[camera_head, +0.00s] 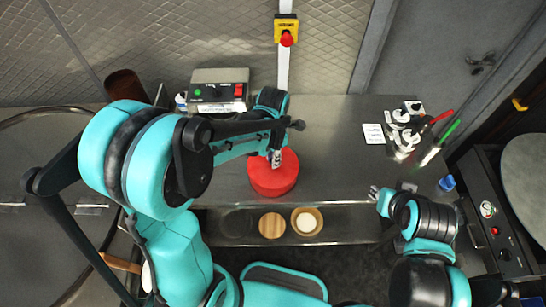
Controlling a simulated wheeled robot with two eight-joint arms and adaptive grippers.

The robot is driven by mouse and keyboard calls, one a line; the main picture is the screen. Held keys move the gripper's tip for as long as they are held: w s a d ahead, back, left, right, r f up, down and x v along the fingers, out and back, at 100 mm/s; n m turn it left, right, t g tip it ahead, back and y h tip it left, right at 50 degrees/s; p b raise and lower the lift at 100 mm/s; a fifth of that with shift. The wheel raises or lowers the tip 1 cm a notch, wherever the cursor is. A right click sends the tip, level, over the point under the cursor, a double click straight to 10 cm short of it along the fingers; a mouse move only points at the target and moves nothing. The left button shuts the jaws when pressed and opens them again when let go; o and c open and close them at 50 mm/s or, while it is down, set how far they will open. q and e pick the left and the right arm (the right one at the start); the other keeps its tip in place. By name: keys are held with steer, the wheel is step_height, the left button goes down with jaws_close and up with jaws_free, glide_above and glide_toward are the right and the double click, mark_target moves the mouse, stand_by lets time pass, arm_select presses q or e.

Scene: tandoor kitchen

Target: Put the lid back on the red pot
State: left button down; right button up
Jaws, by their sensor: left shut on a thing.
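The red pot (272,187) stands on the dark counter near the middle of the view. Its top appears covered by a round red lid (287,172), and I cannot tell whether the lid rests on the rim or is held slightly above it. My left gripper (276,158) reaches in from the left and is shut at the top of the lid, where its fingers hide the grip point. My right gripper (374,192) is to the right of the pot, apart from it, over the counter's front edge. Its fingers are too small to read.
A control box (218,90) with buttons stands at the back left. Several bottles and utensils (405,135) and a white card (374,133) are at the right. A wooden disc (272,225) and a bowl (307,221) sit on the lower shelf. Counter right of the pot is clear.

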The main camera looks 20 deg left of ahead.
arm_select(q)
steer(key=c, duration=0.8)
jaws_free()
steer(key=shift+c, duration=0.2)
steer(key=shift+r+p, duration=2.65)
steer(key=shift+r, duration=0.9)
jaws_close()
steer(key=shift+f, duration=0.25)
steer(key=shift+f+b, duration=2.7)
steer(key=shift+f, duration=0.2)
